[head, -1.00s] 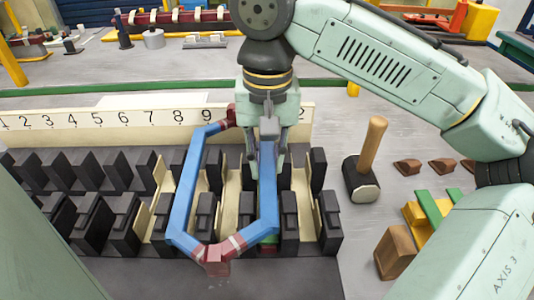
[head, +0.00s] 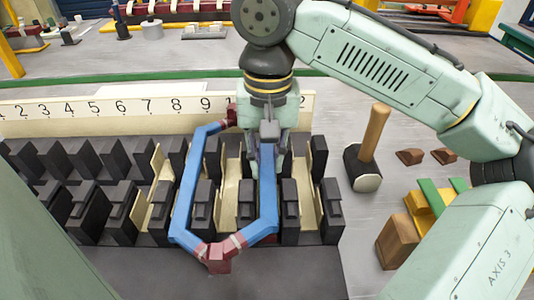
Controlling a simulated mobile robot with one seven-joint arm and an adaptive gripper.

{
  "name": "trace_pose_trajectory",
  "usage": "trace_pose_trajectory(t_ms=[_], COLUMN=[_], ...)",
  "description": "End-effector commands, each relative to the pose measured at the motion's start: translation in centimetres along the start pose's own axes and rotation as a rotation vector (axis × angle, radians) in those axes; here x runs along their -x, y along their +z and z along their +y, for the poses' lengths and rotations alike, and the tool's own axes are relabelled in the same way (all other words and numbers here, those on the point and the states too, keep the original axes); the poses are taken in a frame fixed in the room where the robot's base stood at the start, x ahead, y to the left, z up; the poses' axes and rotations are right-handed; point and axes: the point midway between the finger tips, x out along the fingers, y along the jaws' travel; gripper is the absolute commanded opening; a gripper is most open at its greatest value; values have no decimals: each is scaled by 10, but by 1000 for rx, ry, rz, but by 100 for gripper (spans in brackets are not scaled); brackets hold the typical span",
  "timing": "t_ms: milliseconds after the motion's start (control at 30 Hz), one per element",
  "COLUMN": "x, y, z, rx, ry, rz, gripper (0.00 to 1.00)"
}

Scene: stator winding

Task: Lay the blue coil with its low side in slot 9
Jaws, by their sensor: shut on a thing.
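The blue coil (head: 186,195) is a six-sided loop with dark red ends and white bands. My gripper (head: 269,140) is shut on its right leg from above, near the far end. The coil lies over the dark-toothed stator block (head: 203,212). Its left leg lines up with the gap roughly below the 9 on the number strip (head: 118,112); its right leg lines up with a gap two teeth further right. I cannot tell whether either leg is down inside its slot. The red near end (head: 218,258) juts past the front teeth. The gripper partly hides the coil's far right part.
Cream liners (head: 308,185) stand in several slots. A wooden block (head: 398,240), yellow and green pieces (head: 432,196) and brown wedges (head: 411,156) lie further right. The bench front is clear.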

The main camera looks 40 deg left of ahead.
Motion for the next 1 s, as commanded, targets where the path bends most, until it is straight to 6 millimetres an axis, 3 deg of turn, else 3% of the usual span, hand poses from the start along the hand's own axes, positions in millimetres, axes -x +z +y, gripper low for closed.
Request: trace_pose_trajectory(t_ms=[1000], x=[-22], y=[0], z=[0], rx=[0], ry=[-4], rz=[0], gripper=[0])
